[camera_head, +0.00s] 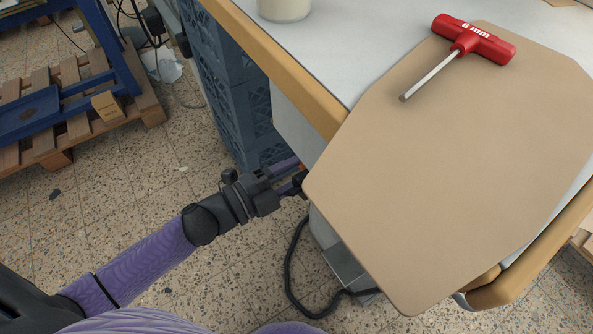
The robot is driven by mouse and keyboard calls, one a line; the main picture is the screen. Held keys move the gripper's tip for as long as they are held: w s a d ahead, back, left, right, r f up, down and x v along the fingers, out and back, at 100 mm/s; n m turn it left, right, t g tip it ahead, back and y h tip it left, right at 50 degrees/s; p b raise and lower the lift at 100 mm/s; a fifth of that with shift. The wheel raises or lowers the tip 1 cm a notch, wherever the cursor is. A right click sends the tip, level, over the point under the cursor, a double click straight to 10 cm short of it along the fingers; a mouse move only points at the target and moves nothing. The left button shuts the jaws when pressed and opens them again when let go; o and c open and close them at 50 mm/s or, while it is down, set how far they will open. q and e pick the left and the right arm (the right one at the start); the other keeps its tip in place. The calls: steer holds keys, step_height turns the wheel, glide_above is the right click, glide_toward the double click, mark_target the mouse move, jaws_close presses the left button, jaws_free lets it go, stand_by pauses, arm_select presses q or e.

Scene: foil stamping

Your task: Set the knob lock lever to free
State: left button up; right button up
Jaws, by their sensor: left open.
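My left gripper (289,176) reaches in from the lower left, below the table top and beside the left edge of the tan board. Its two fingers are apart, and their tips are close to the board's edge, where the board partly covers the view. A tiny orange-red spot (301,166) shows by the upper fingertip; I cannot tell what it is or whether it touches the finger. I cannot make out the knob or its lock lever; the board and table edge hide what lies beneath. My right gripper is not in view.
A tan board (445,170) with cut corners overhangs the wood-edged white table (345,35). A red 6 mm T-handle hex key (476,40) lies on it. Blue crates (238,95) stand under the table. A black cable (290,265) hangs below. Speckled floor at left is mostly open.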

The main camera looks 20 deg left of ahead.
arm_select(q)
steer(key=shift+w+d, duration=0.35)
steer(key=shift+w, duration=0.1)
steer(key=shift+c, duration=0.3)
jaws_close()
